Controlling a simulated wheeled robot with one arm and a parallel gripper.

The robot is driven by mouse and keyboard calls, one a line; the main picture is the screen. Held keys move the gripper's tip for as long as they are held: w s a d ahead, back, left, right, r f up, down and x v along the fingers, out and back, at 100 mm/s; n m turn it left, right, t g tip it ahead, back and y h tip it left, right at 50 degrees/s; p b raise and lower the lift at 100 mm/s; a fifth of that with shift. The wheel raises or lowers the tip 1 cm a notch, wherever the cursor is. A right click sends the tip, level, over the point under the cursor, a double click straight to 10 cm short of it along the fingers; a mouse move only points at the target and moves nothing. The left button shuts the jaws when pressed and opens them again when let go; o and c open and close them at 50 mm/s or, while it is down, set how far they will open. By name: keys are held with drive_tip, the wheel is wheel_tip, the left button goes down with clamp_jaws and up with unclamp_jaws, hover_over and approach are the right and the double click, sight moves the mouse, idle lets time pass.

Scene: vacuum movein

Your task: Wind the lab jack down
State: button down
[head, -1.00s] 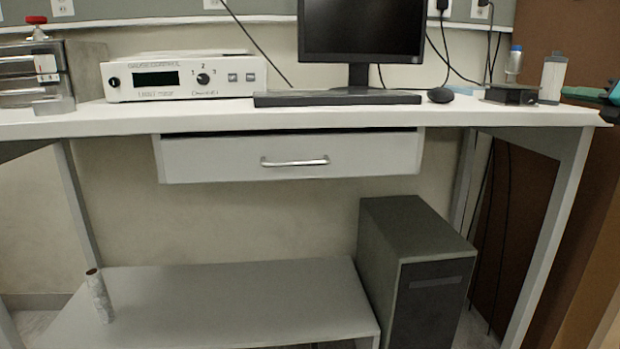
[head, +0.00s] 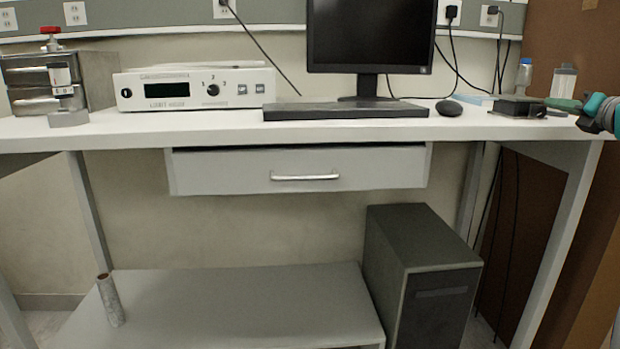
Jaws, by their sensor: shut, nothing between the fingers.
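A low dark block with a flat top, which looks like the lab jack (head: 512,106), sits at the right end of the white bench. A small knob-like part shows at its right side; its folding legs are too small to make out. My gripper (head: 556,103) comes in from the right edge, with a teal wrist and thin green fingers pointing left. The fingers are shut and empty, just right of the jack. I cannot tell whether they touch it.
A blue-capped bottle (head: 524,75) and a pale container (head: 563,81) stand close to the jack. A mouse (head: 449,108), keyboard (head: 345,112) and monitor (head: 370,35) are to its left. A gauge controller (head: 190,90) and metal apparatus (head: 50,80) stand further left.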

drive_tip(key=shift+a+f+b, duration=0.2)
drive_tip(key=shift+f+b, duration=0.05)
drive_tip(key=shift+b, duration=0.1)
idle(0.4)
drive_tip(key=shift+a+r+p, duration=0.1)
drive_tip(key=shift+a+p, duration=0.2)
drive_tip(key=shift+p, duration=0.1)
idle(0.6)
drive_tip(key=shift+r, duration=0.15)
drive_tip(key=shift+r+p, duration=0.3)
drive_tip(key=shift+p, duration=0.15)
drive_tip(key=shift+s+d+f, duration=0.1)
drive_tip(key=shift+s+d, duration=0.1)
drive_tip(key=shift+s, duration=0.2)
drive_tip(key=s, duration=0.1)
drive_tip(key=s+b, duration=0.1)
drive_tip(key=s, duration=0.1)
drive_tip(key=s+b, duration=0.1)
drive_tip(key=s, duration=0.1)
drive_tip(key=shift+s+d, duration=0.15)
drive_tip(key=shift+d, duration=0.1)
drive_tip(key=shift+r, duration=0.2)
